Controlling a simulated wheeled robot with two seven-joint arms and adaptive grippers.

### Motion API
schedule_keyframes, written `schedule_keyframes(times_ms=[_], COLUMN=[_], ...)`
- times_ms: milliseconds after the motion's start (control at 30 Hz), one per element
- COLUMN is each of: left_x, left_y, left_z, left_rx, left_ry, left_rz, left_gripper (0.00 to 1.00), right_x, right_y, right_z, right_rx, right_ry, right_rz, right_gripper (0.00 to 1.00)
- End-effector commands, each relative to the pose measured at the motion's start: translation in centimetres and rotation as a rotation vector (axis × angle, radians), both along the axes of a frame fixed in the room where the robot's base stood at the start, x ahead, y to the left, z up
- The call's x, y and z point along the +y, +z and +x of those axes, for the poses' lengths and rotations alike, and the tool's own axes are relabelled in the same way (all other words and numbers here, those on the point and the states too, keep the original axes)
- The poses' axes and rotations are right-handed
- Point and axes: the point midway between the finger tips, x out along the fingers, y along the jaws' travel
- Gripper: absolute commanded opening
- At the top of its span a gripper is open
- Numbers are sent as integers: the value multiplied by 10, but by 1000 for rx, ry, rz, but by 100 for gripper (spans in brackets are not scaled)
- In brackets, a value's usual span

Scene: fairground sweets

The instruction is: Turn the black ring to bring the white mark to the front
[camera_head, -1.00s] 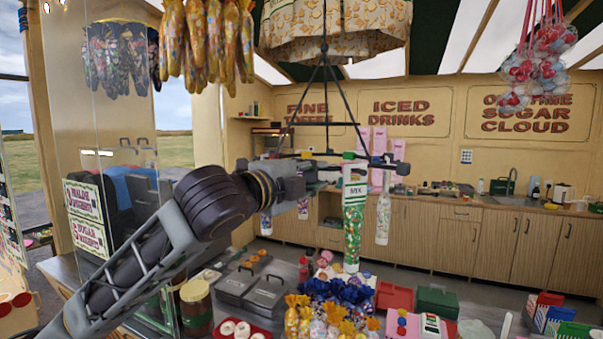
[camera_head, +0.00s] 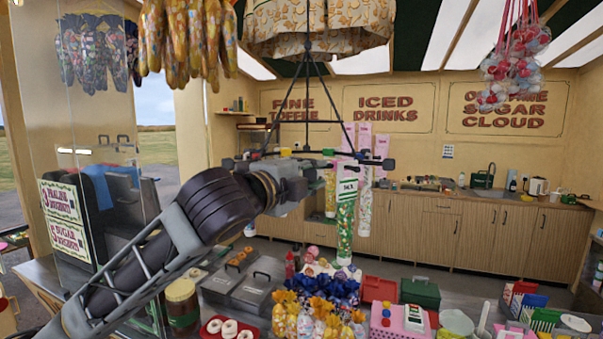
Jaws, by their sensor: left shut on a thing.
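The black ring (camera_head: 345,153) hangs from dark rods under a patterned canopy in the middle of the head view, seen nearly edge-on. Small knobs sit along its rim. A green-and-white sweet tube (camera_head: 346,222) hangs upright at its front, with a yellow tube (camera_head: 330,192) and a pale tube (camera_head: 365,210) behind. My left gripper (camera_head: 298,175) is at the ring's near left side and shut on it; its fingertips are small and partly hidden. I cannot make out the white mark on the ring. My right gripper is not in view.
Below the ring, the counter holds blue and gold wrapped sweets (camera_head: 315,290), grey lidded trays (camera_head: 250,290), a red box (camera_head: 378,289) and a green box (camera_head: 420,293). Sweet bags (camera_head: 185,40) hang at upper left. A glass pane stands at left.

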Motion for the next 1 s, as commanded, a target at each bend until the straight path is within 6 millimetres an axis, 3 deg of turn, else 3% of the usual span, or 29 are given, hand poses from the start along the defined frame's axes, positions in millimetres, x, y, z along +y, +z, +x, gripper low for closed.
schedule_keyframes(times_ms=[600, 967, 1000], left_x=[-37, -40, -40], left_y=[-1, -2, -2], left_z=[2, 2, 2], left_rx=[3, 3, 3], left_ry=[-1, 0, 0], left_rz=[2, 2, 2], left_gripper=[16, 16, 31], right_x=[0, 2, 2], right_y=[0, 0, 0], right_z=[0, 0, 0], right_rx=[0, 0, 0], right_ry=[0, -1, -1], right_rz=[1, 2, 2], right_gripper=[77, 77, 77])
